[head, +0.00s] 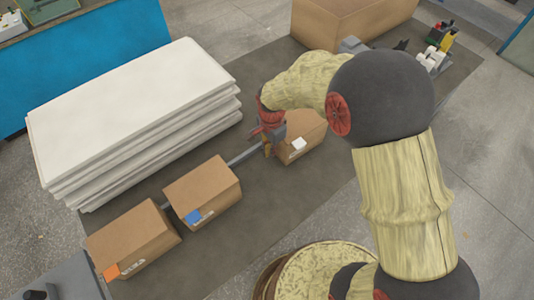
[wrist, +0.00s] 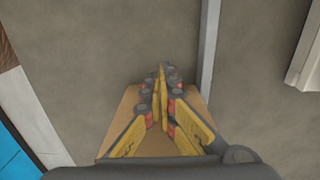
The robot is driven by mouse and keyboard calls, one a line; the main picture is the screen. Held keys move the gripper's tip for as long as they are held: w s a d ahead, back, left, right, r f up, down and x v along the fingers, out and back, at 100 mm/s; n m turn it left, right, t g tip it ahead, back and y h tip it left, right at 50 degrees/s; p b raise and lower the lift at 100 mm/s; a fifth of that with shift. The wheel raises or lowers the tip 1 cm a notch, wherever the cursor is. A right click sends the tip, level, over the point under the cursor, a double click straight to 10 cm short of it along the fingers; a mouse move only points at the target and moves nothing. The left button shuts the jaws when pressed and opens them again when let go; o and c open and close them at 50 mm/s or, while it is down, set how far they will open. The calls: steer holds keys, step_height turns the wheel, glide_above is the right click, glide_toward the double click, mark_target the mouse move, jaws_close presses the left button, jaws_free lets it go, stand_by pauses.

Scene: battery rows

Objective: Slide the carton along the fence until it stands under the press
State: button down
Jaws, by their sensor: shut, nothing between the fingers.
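The carton with a white label (head: 309,130) stands on the grey table against or near the grey fence (head: 245,153). My gripper (head: 267,147) is shut and empty at this carton's left end. In the wrist view my gripper (wrist: 163,85) shows over the brown carton top (wrist: 128,105), with the fence (wrist: 208,45) along the right; whether the fingers touch the carton I cannot tell. Two more cartons stand farther left along the fence, one with a blue label (head: 205,188) and one with an orange label (head: 132,238). I cannot identify the press with certainty.
A stack of white boards (head: 130,105) lies behind the fence. A large brown box (head: 350,18) stands at the back. Small grey, white and coloured items (head: 432,58) sit at the back right. A dark grey machine part (head: 65,280) is at the lower left.

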steer(key=w+d+p, duration=0.2)
steer(key=w+d, duration=0.4)
steer(key=d, duration=0.4)
steer(key=w+d+p, duration=0.2)
steer(key=w+d, duration=0.5)
steer(key=d, duration=0.3)
steer(key=w+d+p, duration=0.2)
steer(key=w+d, duration=0.5)
steer(key=d, duration=0.3)
steer(key=shift+w+d, duration=0.1)
steer(key=shift+w, duration=0.15)
